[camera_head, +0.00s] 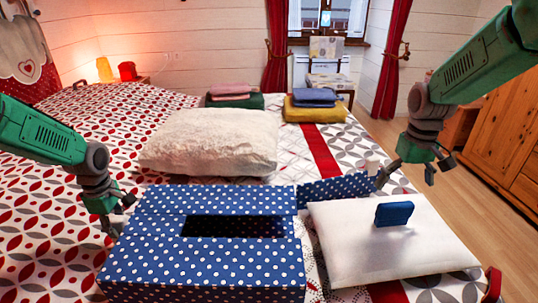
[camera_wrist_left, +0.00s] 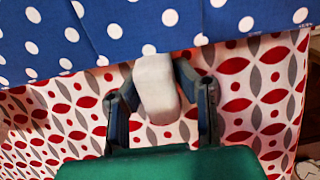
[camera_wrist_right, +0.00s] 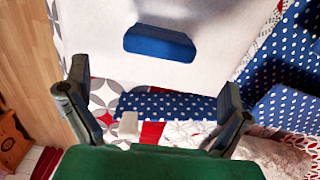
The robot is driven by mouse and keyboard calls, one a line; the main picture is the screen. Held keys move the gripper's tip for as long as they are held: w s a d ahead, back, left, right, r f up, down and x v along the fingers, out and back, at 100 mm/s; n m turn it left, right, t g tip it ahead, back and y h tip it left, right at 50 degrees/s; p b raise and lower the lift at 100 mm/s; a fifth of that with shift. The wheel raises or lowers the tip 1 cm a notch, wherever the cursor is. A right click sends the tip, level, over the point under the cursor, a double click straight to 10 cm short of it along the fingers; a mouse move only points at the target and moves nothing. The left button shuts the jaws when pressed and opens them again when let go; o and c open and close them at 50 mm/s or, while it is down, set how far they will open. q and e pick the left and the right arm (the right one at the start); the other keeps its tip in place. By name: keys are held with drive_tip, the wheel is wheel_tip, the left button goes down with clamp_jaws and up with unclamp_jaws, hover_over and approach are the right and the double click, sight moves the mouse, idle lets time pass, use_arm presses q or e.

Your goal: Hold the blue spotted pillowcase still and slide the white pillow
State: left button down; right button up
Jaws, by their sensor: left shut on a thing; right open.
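The blue pillowcase with white spots (camera_head: 205,262) lies on the bed in front of me, boxy, with a dark opening in its top. My left gripper (camera_head: 117,216) is at its left edge, shut on a pale tab (camera_wrist_left: 157,85) beside the spotted cloth. The white pillow (camera_head: 350,245) lies flat to the right of the pillowcase, with a blue handle (camera_head: 394,213) standing on it. My right gripper (camera_head: 406,178) is open and empty above the pillow's far edge. A spotted flap (camera_head: 335,188) lies behind the pillow; a small pale tab (camera_wrist_right: 128,125) shows between the right fingers, apart from them.
A fluffy cream pillow (camera_head: 210,140) lies behind the pillowcase. Folded cloth stacks (camera_head: 314,106) sit farther back on the bed. A chair (camera_head: 328,68) stands by the window, and a wooden cabinet (camera_head: 502,120) stands at the right. Open floor lies right of the bed.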

sight(397, 203)
wheel_tip(397, 203, down, 9)
drive_tip(key=shift+r, duration=0.15)
drive_tip(key=c, duration=1.1)
drive_tip(key=shift+s+a+m, duration=0.15)
drive_tip(key=shift+s+m, duration=0.35)
drive_tip(key=shift+s, duration=1.05)
drive_tip(key=shift+w+a, duration=0.2)
drive_tip(key=shift+a, duration=1.85)
